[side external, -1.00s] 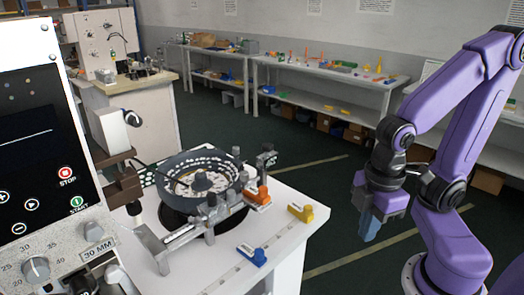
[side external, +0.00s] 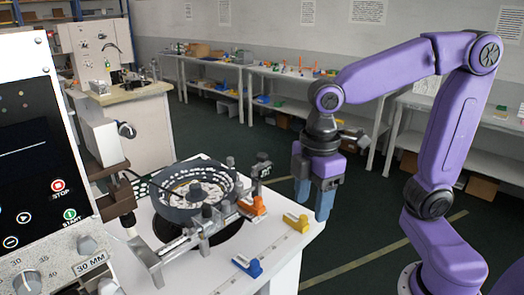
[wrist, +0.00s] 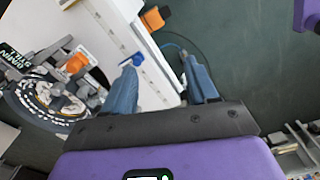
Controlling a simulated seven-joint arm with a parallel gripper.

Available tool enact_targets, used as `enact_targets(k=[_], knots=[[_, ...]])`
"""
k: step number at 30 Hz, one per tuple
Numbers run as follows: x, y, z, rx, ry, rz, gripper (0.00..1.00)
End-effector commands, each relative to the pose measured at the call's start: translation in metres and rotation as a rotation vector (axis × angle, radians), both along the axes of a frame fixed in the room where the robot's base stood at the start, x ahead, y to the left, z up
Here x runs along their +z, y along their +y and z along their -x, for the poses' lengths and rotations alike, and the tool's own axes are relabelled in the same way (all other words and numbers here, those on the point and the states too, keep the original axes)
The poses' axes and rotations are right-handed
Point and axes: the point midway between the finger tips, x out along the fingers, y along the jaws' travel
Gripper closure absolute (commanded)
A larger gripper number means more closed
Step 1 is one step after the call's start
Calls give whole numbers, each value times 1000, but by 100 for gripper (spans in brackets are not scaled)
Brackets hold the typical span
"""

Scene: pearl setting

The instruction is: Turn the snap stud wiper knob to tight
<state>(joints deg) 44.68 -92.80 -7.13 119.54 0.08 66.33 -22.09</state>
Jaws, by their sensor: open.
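Three coloured knobs sit along the white table's right side: an orange one (side external: 252,207) beside the feeder bowl, a yellow one (side external: 296,222) near the right corner, and a blue one (side external: 247,266) at the front. Their labels are too small to read, so I cannot tell which is the snap stud wiper knob. The wrist view shows the blue knob (wrist: 138,59) near the left fingertip and the orange knob (wrist: 76,63) further left. My gripper (side external: 312,195) is open and empty, apart from all three knobs, beyond the table's right edge.
The dark feeder bowl (side external: 162,207) and its metal track (side external: 150,262) fill the table's left part. A control panel (side external: 40,160) stands at the left front. Bare white tabletop (side external: 275,240) lies between the knobs. Shelving benches (side external: 245,68) line the back wall.

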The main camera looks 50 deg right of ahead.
Motion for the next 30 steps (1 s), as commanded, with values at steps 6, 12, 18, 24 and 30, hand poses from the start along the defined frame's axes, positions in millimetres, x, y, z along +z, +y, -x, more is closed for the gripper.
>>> enact_targets(k=[6,12,18,24,30], knots=[[47,1,-84,90,0,8,42],[84,-20,-151,181,2,13,42],[117,-60,-205,269,6,18,42],[140,-101,-235,343,10,19,42],[148,-120,-243,378,12,20,42]])
